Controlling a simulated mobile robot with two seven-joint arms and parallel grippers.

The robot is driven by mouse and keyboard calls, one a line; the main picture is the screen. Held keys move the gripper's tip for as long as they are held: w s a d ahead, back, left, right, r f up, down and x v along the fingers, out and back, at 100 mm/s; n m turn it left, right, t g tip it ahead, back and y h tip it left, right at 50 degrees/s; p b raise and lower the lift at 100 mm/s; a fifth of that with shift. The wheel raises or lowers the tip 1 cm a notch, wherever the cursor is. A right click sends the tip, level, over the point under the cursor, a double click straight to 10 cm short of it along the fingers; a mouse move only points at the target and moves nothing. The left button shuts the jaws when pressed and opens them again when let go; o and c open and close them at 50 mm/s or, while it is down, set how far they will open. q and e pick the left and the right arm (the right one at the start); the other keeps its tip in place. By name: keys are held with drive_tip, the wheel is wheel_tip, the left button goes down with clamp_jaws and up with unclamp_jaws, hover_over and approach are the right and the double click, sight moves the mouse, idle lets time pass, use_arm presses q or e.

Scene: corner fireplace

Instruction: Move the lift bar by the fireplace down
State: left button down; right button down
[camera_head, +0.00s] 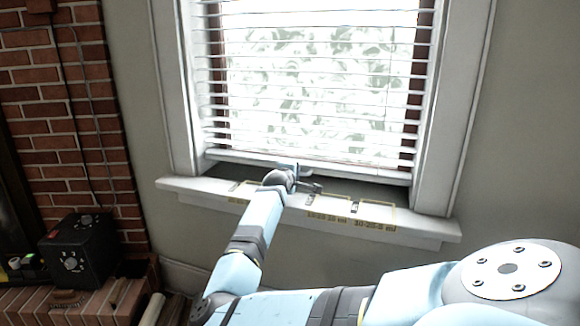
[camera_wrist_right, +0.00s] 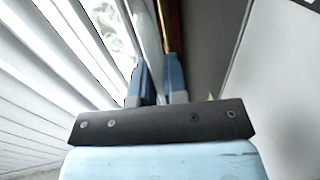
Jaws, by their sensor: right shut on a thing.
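The lift bar (camera_head: 360,175) is the white bottom rail of the window blind. It hangs a little above the sill, with a dark gap below it. My right gripper (camera_head: 292,172) reaches the bar left of its middle and is shut on it. In the right wrist view the two blue-grey fingers (camera_wrist_right: 158,82) stand on either side of the white bar (camera_wrist_right: 152,45). The fingertips are small and partly hidden by my wrist in the head view. My left gripper is not in view.
The window sill (camera_head: 420,226) juts out below the blind, with small metal pieces and yellow markings on it. White slats (camera_head: 320,118) hang over the bright window. A brick fireplace wall (camera_head: 60,110) and a black box (camera_head: 78,250) are at left. The wall at right is bare.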

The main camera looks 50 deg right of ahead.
drive_tip(key=shift+f, duration=0.1)
drive_tip(key=c, duration=1.2)
unclamp_jaws()
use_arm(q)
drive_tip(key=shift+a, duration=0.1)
use_arm(e)
drive_tip(key=shift+a, duration=0.1)
